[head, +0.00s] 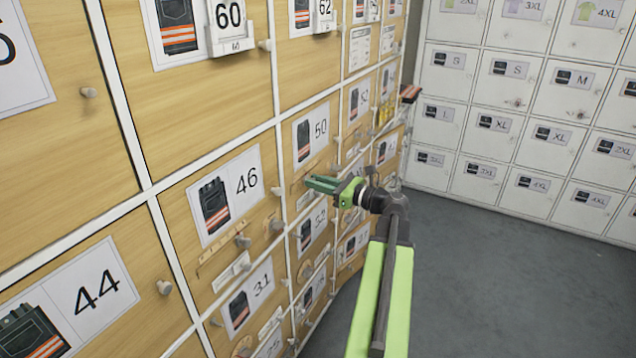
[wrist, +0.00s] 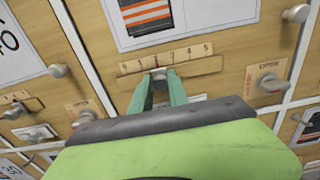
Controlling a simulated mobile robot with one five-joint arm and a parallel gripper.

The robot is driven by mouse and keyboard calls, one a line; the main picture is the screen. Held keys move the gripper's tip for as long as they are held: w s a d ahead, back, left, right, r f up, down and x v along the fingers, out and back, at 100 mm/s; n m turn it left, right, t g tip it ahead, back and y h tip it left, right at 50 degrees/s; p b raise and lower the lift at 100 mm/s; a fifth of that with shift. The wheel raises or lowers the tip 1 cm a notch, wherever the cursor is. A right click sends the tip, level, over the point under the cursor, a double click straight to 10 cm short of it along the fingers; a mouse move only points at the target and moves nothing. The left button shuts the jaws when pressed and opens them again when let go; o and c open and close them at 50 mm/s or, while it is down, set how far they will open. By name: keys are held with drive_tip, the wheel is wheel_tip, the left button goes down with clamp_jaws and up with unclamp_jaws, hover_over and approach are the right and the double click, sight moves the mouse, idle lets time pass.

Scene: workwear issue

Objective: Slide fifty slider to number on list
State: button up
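The door marked 50 (head: 313,133) is wooden, with a trousers picture on its card. The small grey slider knob (wrist: 159,73) sits below that mark. My gripper (head: 308,184) is at the lower part of this door. In the wrist view its two green fingers (wrist: 160,86) stand on either side of the knob. I cannot tell whether they press on it. Printed sheets (head: 359,48) hang on a farther door, too small to read.
A grey turning knob (wrist: 270,83) with an OPEN label is right of the scale. Doors 46 (head: 246,181) and 44 (head: 97,290) have protruding knobs. White lockers (head: 497,122) line the far wall. The grey floor (head: 500,290) at right is clear.

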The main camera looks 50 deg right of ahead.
clamp_jaws()
idle(1.0)
